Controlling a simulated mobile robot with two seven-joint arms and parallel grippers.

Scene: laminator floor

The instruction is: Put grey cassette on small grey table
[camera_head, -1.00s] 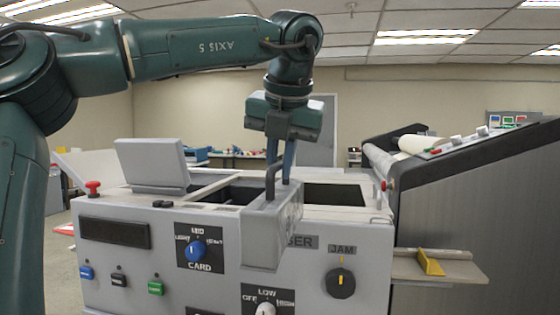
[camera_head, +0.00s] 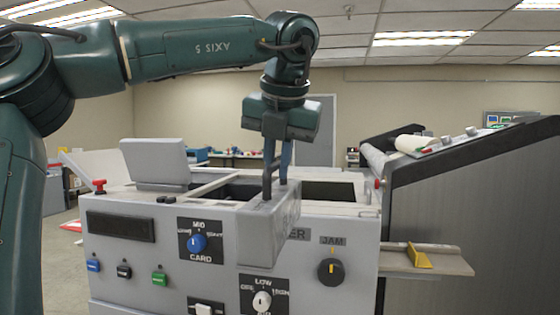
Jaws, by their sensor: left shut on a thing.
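The grey cassette (camera_head: 262,232) is a box with an upright handle on top. It hangs in front of the front panel of the grey machine and hides part of its lettering. My left gripper (camera_head: 276,172) points down from above and is shut on the cassette's handle. My right gripper is not in view. I cannot make out a small grey table for certain.
The grey machine (camera_head: 150,275) has knobs, coloured buttons and a red stop button (camera_head: 99,186). Its top has dark openings (camera_head: 328,191) and a raised grey lid (camera_head: 155,160). A larger dark-sided machine (camera_head: 470,200) with a roller stands at the right. Floor shows at the far left.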

